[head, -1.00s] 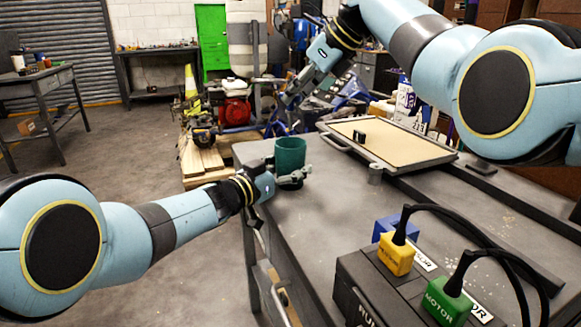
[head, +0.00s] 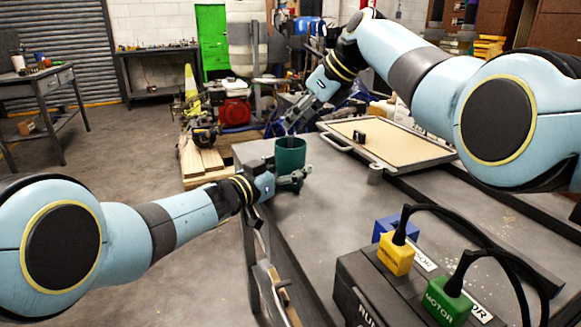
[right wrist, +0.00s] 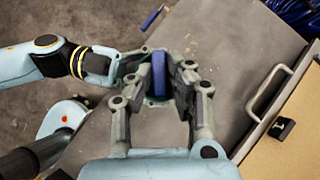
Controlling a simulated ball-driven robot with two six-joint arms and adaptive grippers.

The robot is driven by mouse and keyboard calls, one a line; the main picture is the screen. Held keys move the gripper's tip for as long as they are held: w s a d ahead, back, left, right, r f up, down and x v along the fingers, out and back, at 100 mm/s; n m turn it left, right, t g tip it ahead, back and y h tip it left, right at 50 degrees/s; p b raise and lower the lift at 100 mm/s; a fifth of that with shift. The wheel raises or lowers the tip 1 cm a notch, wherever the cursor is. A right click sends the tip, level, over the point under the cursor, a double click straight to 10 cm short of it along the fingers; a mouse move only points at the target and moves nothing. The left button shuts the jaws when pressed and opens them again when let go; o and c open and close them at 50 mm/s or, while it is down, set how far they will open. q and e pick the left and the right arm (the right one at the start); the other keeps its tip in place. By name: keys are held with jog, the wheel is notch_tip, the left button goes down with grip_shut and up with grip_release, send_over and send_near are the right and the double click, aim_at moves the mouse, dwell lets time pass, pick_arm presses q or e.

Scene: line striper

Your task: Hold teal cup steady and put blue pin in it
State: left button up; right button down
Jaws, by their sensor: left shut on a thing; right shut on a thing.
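The teal cup (head: 290,153) stands upright near the far left corner of the grey table. My left gripper (head: 294,179) is shut on the cup, low on its side. My right gripper (head: 289,124) points down just above the cup's mouth. In the right wrist view, the right gripper (right wrist: 158,84) is shut on the blue pin (right wrist: 158,72), which sits between its fingers. The pin and fingers hide most of the cup there, so I cannot tell whether the pin's tip is inside the rim. The pin is not clear in the head view.
A shallow tray with a tan bottom (head: 400,150) holds a small black part (head: 359,136), right of the cup. A small grey cylinder (head: 375,174) stands before it. A black case (head: 370,285) with yellow and green plugs fills the near right. The middle of the table (head: 320,220) is clear.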

jog(key=c, duration=1.2)
grip_release()
jog(key=v, duration=1.2)
pick_arm(q)
jog(key=o, duration=1.3)
